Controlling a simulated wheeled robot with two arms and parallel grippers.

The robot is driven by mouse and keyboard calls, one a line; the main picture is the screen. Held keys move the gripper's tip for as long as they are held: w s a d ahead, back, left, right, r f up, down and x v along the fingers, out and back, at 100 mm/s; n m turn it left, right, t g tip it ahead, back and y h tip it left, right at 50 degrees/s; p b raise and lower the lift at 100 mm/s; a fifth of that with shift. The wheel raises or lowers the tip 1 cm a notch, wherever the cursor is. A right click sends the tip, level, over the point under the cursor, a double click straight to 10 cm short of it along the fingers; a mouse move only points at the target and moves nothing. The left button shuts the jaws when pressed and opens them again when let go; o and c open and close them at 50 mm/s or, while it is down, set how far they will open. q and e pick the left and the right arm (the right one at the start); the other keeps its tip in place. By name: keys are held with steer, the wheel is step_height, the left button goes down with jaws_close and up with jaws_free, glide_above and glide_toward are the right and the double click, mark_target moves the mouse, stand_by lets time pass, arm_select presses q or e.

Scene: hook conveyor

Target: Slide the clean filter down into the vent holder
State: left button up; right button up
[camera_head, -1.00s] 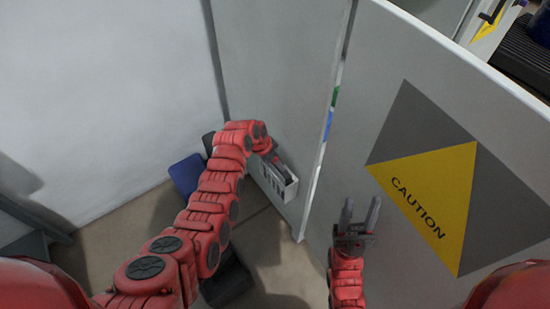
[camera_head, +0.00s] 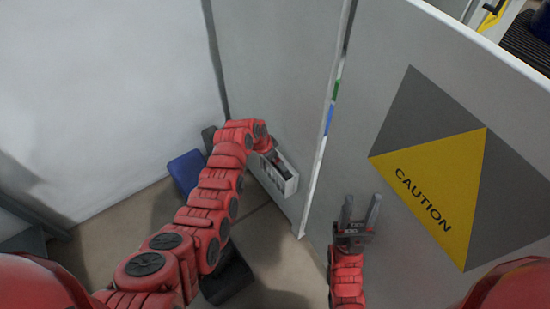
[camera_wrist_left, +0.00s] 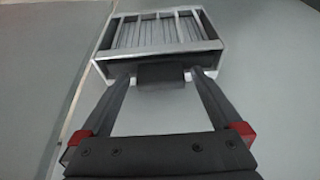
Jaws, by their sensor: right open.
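The vent holder (camera_head: 287,184) is a small, pale slotted box low on the grey wall panel, in the middle of the head view. In the left wrist view the holder (camera_wrist_left: 160,52) shows a pale frame with upright bars. A grey ribbed surface, apparently the filter (camera_wrist_left: 147,34), shows behind the bars. My left gripper (camera_wrist_left: 165,76) is at the holder's near edge, with a dark block (camera_wrist_left: 160,73) between its fingertips. I cannot tell whether the fingers press on the block. My right gripper (camera_head: 360,208) is open and empty, in front of the caution panel.
A grey panel with a yellow caution sign (camera_head: 440,190) fills the right. A blue object (camera_head: 186,171) and a dark object (camera_head: 229,279) are on the floor by my left arm. A pale wall stands at the left.

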arm_select(q)
steer(key=p+v, duration=0.4)
steer(key=v, duration=1.3)
steer(key=shift+r, duration=0.2)
steer(key=shift+a, duration=0.1)
